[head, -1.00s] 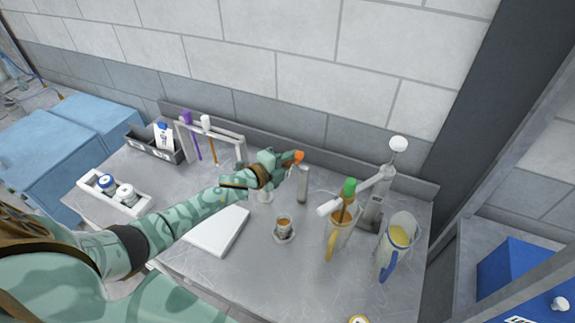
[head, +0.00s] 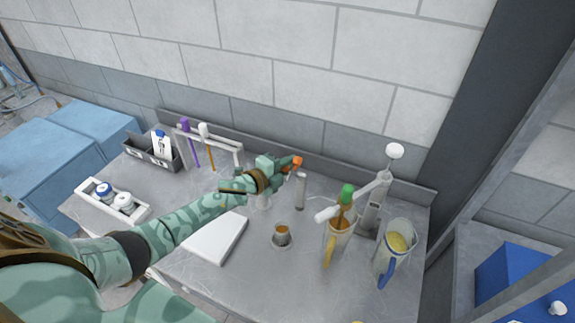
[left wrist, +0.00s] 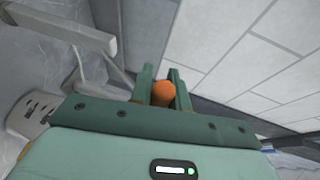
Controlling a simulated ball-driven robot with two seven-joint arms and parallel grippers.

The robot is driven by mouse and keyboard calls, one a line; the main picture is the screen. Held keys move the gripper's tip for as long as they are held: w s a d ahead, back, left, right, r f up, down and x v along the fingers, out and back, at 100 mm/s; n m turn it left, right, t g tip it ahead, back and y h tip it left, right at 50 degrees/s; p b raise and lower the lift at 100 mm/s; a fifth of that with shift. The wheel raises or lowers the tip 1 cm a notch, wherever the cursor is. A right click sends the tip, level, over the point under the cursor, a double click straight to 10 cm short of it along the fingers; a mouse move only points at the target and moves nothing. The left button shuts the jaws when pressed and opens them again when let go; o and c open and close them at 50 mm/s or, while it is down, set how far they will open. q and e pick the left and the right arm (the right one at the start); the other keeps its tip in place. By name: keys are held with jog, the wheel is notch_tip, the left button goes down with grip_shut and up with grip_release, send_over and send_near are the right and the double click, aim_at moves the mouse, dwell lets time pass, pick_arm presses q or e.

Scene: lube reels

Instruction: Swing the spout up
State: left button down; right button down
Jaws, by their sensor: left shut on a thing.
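My left gripper (head: 284,165) is shut on an orange knob (head: 298,162), above the back middle of the steel bench. In the left wrist view the orange knob (left wrist: 163,92) sits between the two green fingers (left wrist: 163,86). A short grey post (head: 300,192) stands just below and right of the knob; my gripper partly hides how they join. I cannot tell for sure which part is the spout. A small metal cup (head: 282,236) stands on the bench in front of the post. My right gripper is not in view.
A jug (head: 337,245) with a green-topped tool, a jug with a blue handle (head: 398,243) and a white-knobbed stand (head: 394,151) are at right. A white tablet (head: 216,238), a rack (head: 222,144) and a bottle tray (head: 112,198) are at left. The wall closes the back.

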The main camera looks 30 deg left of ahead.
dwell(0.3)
pick_arm(q)
jog(key=c, duration=1.3)
grip_release()
jog(key=shift+w, duration=0.35)
jog(key=shift+s, duration=0.1)
